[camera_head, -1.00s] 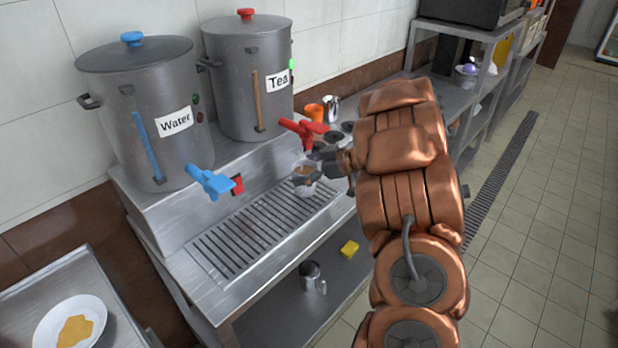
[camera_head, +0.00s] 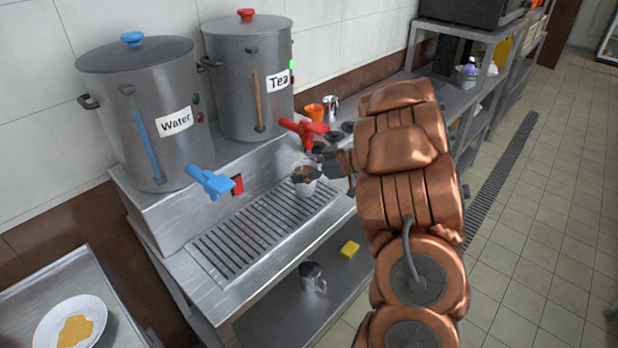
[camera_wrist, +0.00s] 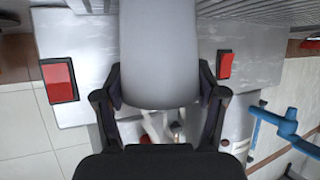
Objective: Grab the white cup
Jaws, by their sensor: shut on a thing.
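The white cup (camera_head: 304,188) is upright with brown liquid inside, over the right end of the drip grate, just below and in front of the red tap (camera_head: 304,129) of the Tea pot. My gripper (camera_head: 312,168) is shut on the cup near its rim, coming in from the right. In the wrist view the cup (camera_wrist: 160,45) fills the middle, with a finger of my gripper (camera_wrist: 160,88) on each side. I cannot tell whether the cup's base touches the grate.
The Water pot (camera_head: 150,115) with a blue tap (camera_head: 212,182) stands left of the Tea pot (camera_head: 248,85). An orange cup (camera_head: 314,112) and a metal jug (camera_head: 332,106) stand behind. Below are a metal mug (camera_head: 312,277) and a yellow sponge (camera_head: 349,248). A plate (camera_head: 45,335) is lower left.

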